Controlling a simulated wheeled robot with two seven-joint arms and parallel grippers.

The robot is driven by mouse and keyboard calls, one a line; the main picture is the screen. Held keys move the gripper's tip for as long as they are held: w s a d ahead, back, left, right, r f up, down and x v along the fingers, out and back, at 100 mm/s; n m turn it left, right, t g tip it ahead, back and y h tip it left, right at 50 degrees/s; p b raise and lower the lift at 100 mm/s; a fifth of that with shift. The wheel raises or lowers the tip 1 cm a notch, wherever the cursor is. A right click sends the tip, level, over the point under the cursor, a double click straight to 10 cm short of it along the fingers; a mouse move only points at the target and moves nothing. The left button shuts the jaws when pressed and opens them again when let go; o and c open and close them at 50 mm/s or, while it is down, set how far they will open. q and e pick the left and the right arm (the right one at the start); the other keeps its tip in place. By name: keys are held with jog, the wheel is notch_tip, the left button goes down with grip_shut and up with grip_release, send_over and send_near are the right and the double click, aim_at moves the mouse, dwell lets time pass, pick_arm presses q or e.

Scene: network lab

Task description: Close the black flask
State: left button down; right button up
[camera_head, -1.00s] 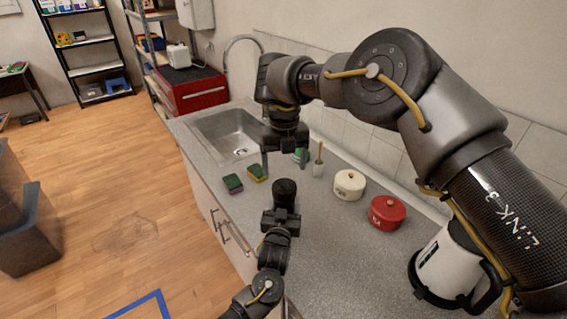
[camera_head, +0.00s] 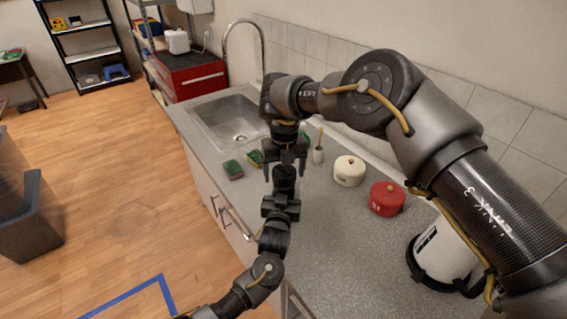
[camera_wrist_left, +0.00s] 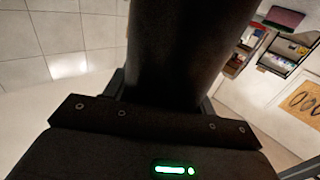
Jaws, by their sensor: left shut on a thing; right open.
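The black flask (camera_head: 284,183) is upright near the counter's front edge, with my left gripper (camera_head: 281,203) shut on it from below in the head view. It fills the middle of the left wrist view as a big dark cylinder (camera_wrist_left: 185,45). My right gripper (camera_head: 284,168) is open and points down right over the flask. Its two fingers show on either side of the flask's top in the picture. I cannot tell whether they are around the top or touch it. A separate lid cannot be made out; the flask's top is dark against the gripper.
A grey counter (camera_head: 330,240) holds two green sponges (camera_head: 233,169), a brush in a holder (camera_head: 318,153), a cream pot (camera_head: 349,171), a red pot (camera_head: 386,198) and a white canister (camera_head: 444,250). A sink (camera_head: 230,120) with a tall tap lies behind. The wall bounds the right.

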jog(key=shift+f, duration=0.1)
jog(key=shift+c, duration=0.3)
jog(key=c, duration=0.9)
jog(key=o, duration=1.1)
jog(key=shift+o, duration=0.2)
notch_tip(320, 180, up, 12)
pick_arm(q)
jog(key=shift+c, duration=2.1)
grip_release()
